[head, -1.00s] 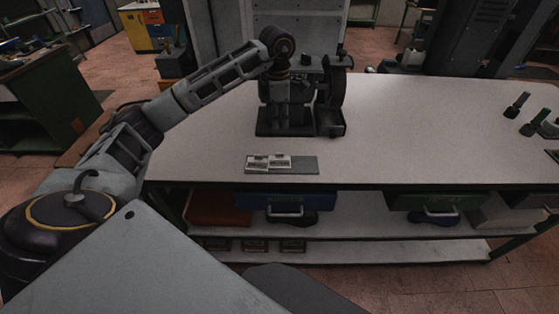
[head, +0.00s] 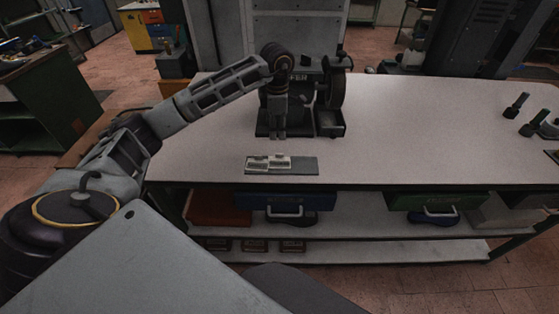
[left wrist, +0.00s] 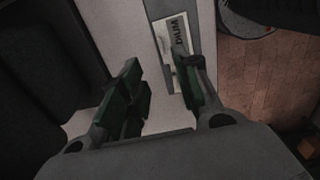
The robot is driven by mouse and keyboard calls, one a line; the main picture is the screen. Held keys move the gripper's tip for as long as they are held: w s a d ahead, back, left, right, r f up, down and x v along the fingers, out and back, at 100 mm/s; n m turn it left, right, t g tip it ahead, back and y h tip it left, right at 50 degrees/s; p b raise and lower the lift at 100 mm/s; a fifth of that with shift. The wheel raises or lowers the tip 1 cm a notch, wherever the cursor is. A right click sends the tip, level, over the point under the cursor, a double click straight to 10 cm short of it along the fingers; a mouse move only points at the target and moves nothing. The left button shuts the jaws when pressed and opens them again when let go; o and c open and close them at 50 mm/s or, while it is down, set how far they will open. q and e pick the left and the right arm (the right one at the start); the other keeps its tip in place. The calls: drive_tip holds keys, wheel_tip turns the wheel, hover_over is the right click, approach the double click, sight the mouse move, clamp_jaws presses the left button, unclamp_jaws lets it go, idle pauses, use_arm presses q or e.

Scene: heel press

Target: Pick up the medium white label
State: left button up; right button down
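Two white labels lie on a grey strip (head: 307,167) near the table's front edge in the head view, the left label (head: 257,163) and the right label (head: 279,160). Their print is too small to read there. My left gripper (head: 279,137) points down just behind the labels in the head view. In the left wrist view, the left gripper (left wrist: 160,92) is open, its green-padded fingers apart with nothing held. My right gripper is out of view.
A dark press machine (head: 310,100) stands on the white table (head: 420,130) right behind my left gripper. Dark-handled tools (head: 516,105) stand at the far right. Drawers (head: 285,202) hang under the front edge. The table's middle right is clear.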

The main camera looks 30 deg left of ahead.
use_arm(q)
hover_over(279, 154)
drive_tip(key=shift+w+a+f+p, duration=0.1)
drive_tip(key=shift+a+f+p, duration=0.1)
drive_tip(key=shift+f, duration=1.05)
drive_tip(key=shift+a+f+p, duration=0.1)
drive_tip(key=shift+a+f, duration=0.05)
drive_tip(key=shift+f, duration=1.05)
drive_tip(key=shift+f, duration=0.1)
drive_tip(key=shift+d+f+p, duration=0.25)
drive_tip(key=shift+f+p, duration=0.2)
drive_tip(key=shift+f, duration=0.4)
drive_tip(key=shift+d+f+p, duration=0.1)
drive_tip(key=shift+f+p, duration=0.2)
drive_tip(key=shift+f, duration=1.35)
clamp_jaws()
